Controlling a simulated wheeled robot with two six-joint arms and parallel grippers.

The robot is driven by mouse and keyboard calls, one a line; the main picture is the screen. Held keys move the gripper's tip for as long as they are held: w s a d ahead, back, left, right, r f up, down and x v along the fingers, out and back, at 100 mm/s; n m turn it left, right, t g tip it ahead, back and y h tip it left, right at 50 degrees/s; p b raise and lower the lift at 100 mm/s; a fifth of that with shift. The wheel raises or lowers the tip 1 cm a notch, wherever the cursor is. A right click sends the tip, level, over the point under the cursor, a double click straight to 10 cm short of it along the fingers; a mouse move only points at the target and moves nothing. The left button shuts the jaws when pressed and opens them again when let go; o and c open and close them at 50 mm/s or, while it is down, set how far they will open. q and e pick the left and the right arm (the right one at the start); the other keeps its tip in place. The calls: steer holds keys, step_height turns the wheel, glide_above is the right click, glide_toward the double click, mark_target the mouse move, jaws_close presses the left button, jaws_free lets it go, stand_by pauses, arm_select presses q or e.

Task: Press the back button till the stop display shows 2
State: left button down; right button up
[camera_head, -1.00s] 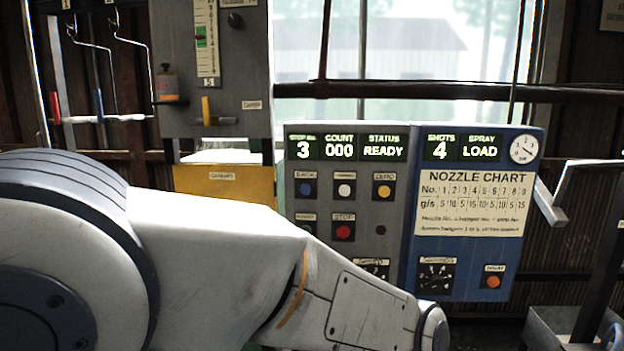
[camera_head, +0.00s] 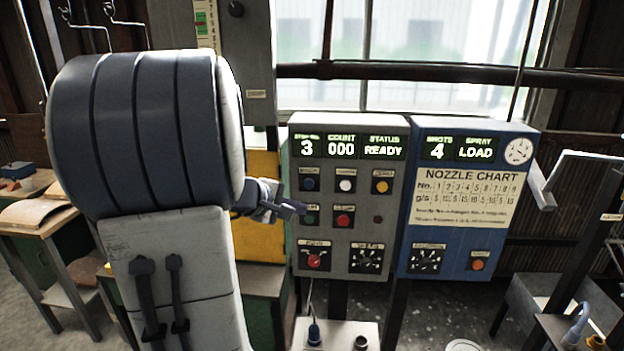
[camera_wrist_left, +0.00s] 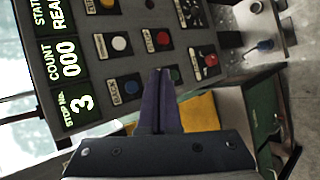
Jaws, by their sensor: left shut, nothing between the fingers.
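The stop display (camera_head: 306,147) on the grey panel reads 3, and it also reads 3 in the left wrist view (camera_wrist_left: 82,103). The blue back button (camera_head: 310,184) is at the left of the panel's upper button row; it also shows in the left wrist view (camera_wrist_left: 130,87). My left gripper (camera_head: 297,207) is shut and empty in front of the panel's left edge, a little below the back button. In the left wrist view its fingertips (camera_wrist_left: 160,73) appear beside the back button and near a green button (camera_wrist_left: 172,75). Whether they touch the panel is unclear. My right gripper is not in view.
White (camera_head: 345,186), yellow (camera_head: 381,187) and red (camera_head: 343,220) buttons sit close by, with a red knob (camera_head: 315,261) below. A blue spray panel (camera_head: 412,235) adjoins on the right. A wooden table (camera_head: 40,215) stands at the left.

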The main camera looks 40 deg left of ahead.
mark_target(309, 184)
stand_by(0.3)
arm_select(q)
steer(key=shift+w+a+p, duration=0.35)
steer(key=shift+w+a, duration=0.4)
steer(key=shift+w, duration=0.5)
steer(key=shift+w+a+p, duration=0.4)
steer(key=shift+w+a, duration=0.4)
steer(key=shift+w, duration=0.5)
steer(key=shift+w+a+p, duration=0.35)
steer(key=shift+w+a, duration=0.4)
steer(key=shift+w, duration=0.5)
steer(key=shift+w+a+f, duration=0.1)
steer(key=shift+w, duration=0.15)
steer(key=shift+w+a, duration=0.1)
steer(key=shift+a, duration=0.05)
